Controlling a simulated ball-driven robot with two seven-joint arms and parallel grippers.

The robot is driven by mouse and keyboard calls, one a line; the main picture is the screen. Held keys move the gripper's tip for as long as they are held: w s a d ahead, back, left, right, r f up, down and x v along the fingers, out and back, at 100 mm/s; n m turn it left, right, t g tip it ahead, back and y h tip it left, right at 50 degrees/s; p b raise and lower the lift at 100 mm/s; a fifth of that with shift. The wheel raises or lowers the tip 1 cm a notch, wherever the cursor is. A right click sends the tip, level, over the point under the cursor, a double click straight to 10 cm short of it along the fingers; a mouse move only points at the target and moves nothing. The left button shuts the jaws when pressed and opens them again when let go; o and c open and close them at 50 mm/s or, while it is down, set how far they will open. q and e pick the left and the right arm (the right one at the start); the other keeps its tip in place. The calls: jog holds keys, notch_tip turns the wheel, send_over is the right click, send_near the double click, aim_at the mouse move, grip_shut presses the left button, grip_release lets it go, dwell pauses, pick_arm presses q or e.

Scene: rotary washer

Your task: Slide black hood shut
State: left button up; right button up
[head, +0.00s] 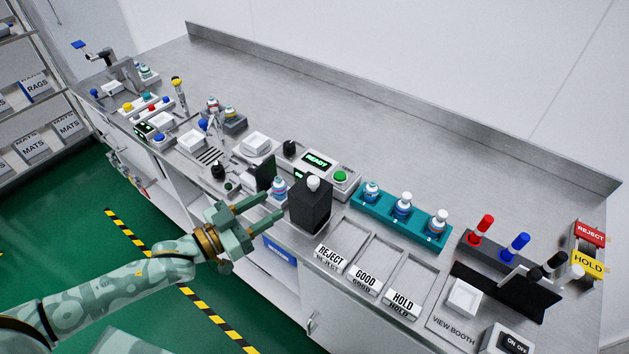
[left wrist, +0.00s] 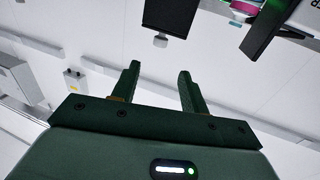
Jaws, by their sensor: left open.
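The black hood (head: 309,208) is a tall dark box with a white knob (head: 313,183) on top, standing near the front edge of the steel bench. A small vial (head: 278,187) with a white cap stands just left of it, uncovered, between the hood and a dark upright panel (head: 265,172). My left gripper (head: 273,206) is open and empty at the bench's front edge, its fingers pointing right toward the hood. In the left wrist view the hood (left wrist: 172,14) shows beyond the open fingers (left wrist: 160,74), apart from them. My right gripper is out of view.
A grey unit with a READY display (head: 317,161) and green button stands behind the hood. A teal rack (head: 398,220) of vials and trays marked REJECT, GOOD and HOLD (head: 403,303) lie to the right. The bench's back strip is clear.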

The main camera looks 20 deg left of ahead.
aim_at(313, 179)
pick_arm(q)
jog(key=b+x, duration=0.1)
jog(key=x, duration=1.2)
jog(key=shift+f, duration=0.1)
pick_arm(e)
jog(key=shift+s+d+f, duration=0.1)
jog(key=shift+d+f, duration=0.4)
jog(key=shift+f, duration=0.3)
